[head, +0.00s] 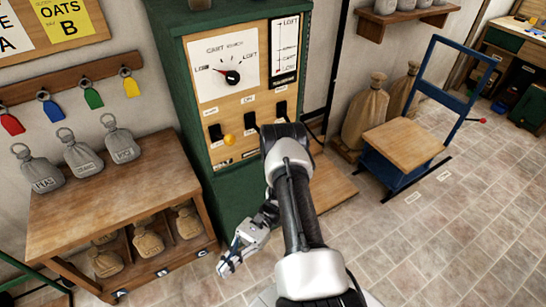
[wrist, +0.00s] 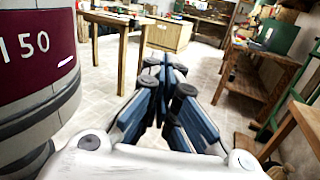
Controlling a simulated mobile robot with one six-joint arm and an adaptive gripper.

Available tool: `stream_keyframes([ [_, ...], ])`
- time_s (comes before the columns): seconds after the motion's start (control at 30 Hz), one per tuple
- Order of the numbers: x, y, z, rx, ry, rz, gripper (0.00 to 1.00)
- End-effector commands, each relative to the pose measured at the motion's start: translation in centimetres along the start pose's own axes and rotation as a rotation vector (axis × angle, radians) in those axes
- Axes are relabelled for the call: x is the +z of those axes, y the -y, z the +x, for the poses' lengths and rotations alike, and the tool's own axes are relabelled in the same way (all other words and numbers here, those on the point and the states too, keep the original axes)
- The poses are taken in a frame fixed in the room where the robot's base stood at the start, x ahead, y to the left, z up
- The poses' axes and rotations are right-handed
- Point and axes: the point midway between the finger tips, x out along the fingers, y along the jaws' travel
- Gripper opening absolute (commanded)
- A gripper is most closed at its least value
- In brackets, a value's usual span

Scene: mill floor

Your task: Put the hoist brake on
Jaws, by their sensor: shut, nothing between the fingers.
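A green control cabinet (head: 192,92) stands against the wall in the head view. A vertical scale (head: 286,47) is to the right. Below the dial are black switches, at left (head: 215,132), middle (head: 250,119) and right (head: 281,108), and a yellow knob (head: 229,140). Their labels are too small to read, so I cannot tell which is the brake. My gripper (head: 224,267) hangs low in front of the cabinet, apart from the panel. In the wrist view my gripper (wrist: 166,62) is shut and empty.
A wooden shelf table (head: 110,195) with labelled sacks stands left of the cabinet. A blue-framed cart (head: 405,145) with a wooden deck stands at right, near tan sacks (head: 365,112). Tiled floor is free at lower right. A grey drum marked 150 (wrist: 38,90) fills the wrist view's left.

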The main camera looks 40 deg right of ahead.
Motion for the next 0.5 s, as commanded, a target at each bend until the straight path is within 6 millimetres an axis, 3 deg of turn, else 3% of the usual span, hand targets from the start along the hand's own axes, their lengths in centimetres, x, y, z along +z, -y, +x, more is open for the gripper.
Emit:
stream_keyframes([
  [0.17, 1.3, 6.1, -4.0, -0.448, 0.147, -0.047, 0.0],
  [0.3, 1.8, 9.4, -10.0, -0.805, 0.237, -0.101, 0.0],
  [0.4, 1.7, 10.3, -15.2, -1.061, 0.287, -0.144, 0.0],
  [0.5, 1.4, 10.0, -20.8, -1.311, 0.32, -0.192, 0.0],
])
